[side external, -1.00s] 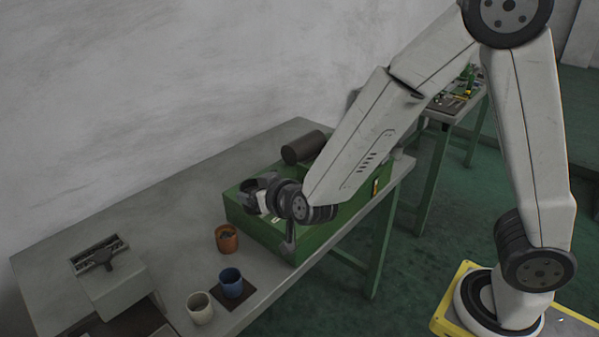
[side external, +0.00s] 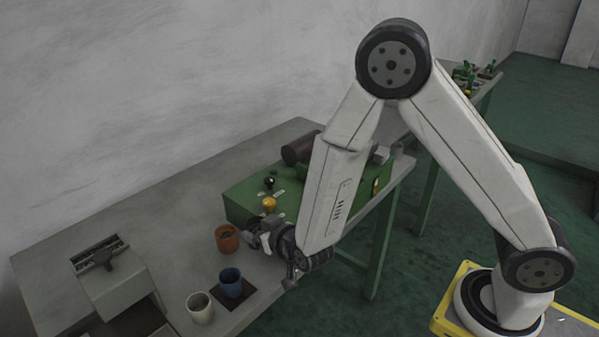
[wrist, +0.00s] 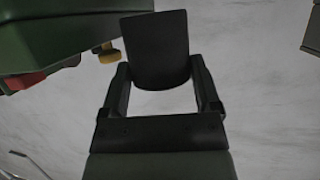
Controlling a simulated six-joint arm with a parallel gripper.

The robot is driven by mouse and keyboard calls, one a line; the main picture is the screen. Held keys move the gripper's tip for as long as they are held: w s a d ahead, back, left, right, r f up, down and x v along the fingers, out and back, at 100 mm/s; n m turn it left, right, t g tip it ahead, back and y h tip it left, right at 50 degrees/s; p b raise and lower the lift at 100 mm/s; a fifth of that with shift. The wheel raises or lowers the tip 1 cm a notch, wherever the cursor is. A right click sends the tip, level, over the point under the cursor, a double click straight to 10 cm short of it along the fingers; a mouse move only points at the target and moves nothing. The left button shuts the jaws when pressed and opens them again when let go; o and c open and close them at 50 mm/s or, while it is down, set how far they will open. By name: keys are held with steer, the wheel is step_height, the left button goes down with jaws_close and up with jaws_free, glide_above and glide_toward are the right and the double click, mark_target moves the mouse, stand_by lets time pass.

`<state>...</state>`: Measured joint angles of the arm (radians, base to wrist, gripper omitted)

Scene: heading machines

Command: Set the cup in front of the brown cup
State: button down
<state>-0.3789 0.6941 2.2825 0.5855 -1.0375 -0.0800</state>
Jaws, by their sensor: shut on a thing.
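My gripper (side external: 257,236) is low over the bench, beside the front left of the green machine. In the wrist view its two fingers (wrist: 160,82) are shut on a dark cup (wrist: 155,45), which tapers slightly. In the side view the held cup is small and hard to make out against the dark gripper. The brown cup (side external: 226,240), orange-brown, stands upright just left of my gripper. I cannot tell if they touch.
A blue cup (side external: 231,286) stands on a dark brown mat (side external: 247,291), with a white cup (side external: 199,311) beside it. The green machine (side external: 237,205) with a yellow knob (side external: 269,203) is close to my gripper. A grey device (side external: 113,282) stands at left. The bench middle is clear.

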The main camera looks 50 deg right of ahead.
steer(key=shift+f, duration=2.15)
steer(key=shift+f, duration=0.15)
steer(key=shift+f, duration=1.6)
steer(key=shift+f, duration=0.15)
steer(key=shift+c, duration=0.4)
jaws_free()
steer(key=v, duration=1.2)
